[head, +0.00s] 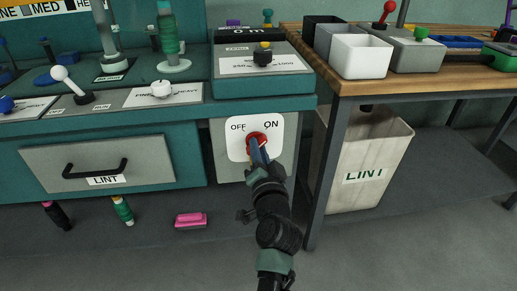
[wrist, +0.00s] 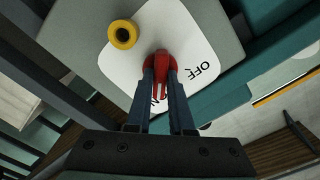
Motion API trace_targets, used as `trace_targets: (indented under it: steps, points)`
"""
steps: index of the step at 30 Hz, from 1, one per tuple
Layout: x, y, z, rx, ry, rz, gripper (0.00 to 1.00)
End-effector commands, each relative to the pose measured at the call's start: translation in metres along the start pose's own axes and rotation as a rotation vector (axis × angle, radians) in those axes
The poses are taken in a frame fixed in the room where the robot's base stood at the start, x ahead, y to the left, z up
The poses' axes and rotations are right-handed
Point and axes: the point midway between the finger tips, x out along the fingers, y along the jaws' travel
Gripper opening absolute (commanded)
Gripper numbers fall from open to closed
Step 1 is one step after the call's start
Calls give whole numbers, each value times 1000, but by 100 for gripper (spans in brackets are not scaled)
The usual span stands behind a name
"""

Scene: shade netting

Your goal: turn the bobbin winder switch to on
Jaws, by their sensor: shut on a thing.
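The switch is a red rotary knob (head: 256,139) on a white plate (head: 238,147) marked OFF at left and ON at right, on the front of the teal bench. My gripper (head: 260,158) reaches it from below and in front. In the wrist view the red knob (wrist: 160,62) sits between the two blue fingers of my gripper (wrist: 160,82), which are shut on it. The OFF label shows right of the knob there; the other label is partly hidden by the fingers. The exact angle of the knob is hard to tell.
A yellow ring-shaped part (wrist: 123,34) is near the plate in the wrist view. A drawer marked LINT (head: 105,165) is at left. A lint bin (head: 368,160) stands at right under a wooden table (head: 440,78). A pink brush-like thing (head: 191,220) lies on the floor.

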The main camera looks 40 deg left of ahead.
Motion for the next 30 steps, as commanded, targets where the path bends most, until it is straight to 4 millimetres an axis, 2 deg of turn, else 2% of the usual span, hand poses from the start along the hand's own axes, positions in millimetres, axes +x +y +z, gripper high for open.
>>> trace_targets:
  steps: [2,3,8,20,23,30]
  points:
    - [0,1,1,5,-2,1,0]
    - [0,1,1,5,-2,1,22]
    - [0,1,1,3,-1,1,50]
    - [-6,0,0,2,0,1,50]
    - [-18,0,0,3,0,2,50]
    - [-66,1,-1,4,1,4,50]
